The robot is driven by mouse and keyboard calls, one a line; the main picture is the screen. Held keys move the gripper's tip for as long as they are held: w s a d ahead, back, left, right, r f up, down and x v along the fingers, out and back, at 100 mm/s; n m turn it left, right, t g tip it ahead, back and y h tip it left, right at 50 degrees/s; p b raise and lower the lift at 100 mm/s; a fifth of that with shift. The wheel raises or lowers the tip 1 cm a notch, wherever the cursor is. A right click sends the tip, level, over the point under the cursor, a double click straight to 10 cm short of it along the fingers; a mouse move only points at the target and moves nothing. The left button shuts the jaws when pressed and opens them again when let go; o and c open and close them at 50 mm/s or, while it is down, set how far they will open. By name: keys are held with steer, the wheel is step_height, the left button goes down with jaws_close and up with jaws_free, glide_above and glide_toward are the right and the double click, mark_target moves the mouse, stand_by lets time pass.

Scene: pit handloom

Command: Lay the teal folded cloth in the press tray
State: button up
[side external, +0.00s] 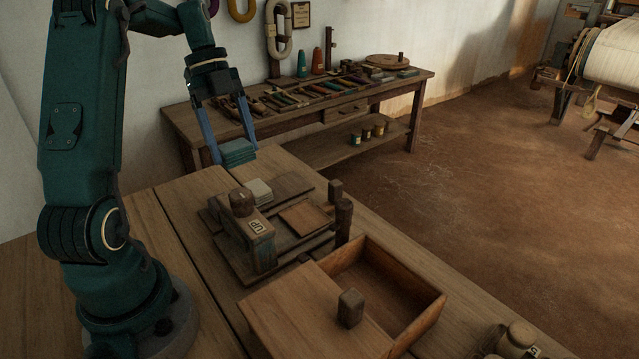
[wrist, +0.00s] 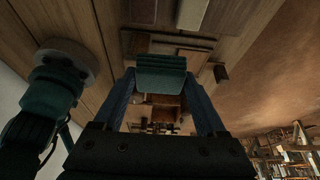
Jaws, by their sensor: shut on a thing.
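My gripper (side external: 232,140) is shut on the teal folded cloth (side external: 238,153), which is held level between its two fingers above the table's back edge. In the wrist view the cloth (wrist: 161,76) sits between the fingertips and hides part of the table below. A low dark wooden press stand (side external: 265,262) lies on the near table, nearer the camera than the cloth. It has shallow square plates, one reddish-brown (side external: 304,218); I cannot tell which one is the press tray. A pale folded cloth (side external: 258,191) lies at the stand's back, apart from the teal one.
A wooden block marked UP (side external: 258,240), with a round knob, stands on the press stand. Dark posts (side external: 343,220) rise at its right. An open wooden box (side external: 430,312) with a partly covering lid (side external: 300,318) is in front. A tool bench (side external: 420,75) stands behind.

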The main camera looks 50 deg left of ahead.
steer(key=w+d+f, duration=0.2)
steer(key=d, duration=0.1)
steer(key=w+d+f, duration=0.5)
steer(key=w+d, duration=0.1)
steer(key=shift+d+f, duration=0.15)
steer(key=shift+f, duration=1.95)
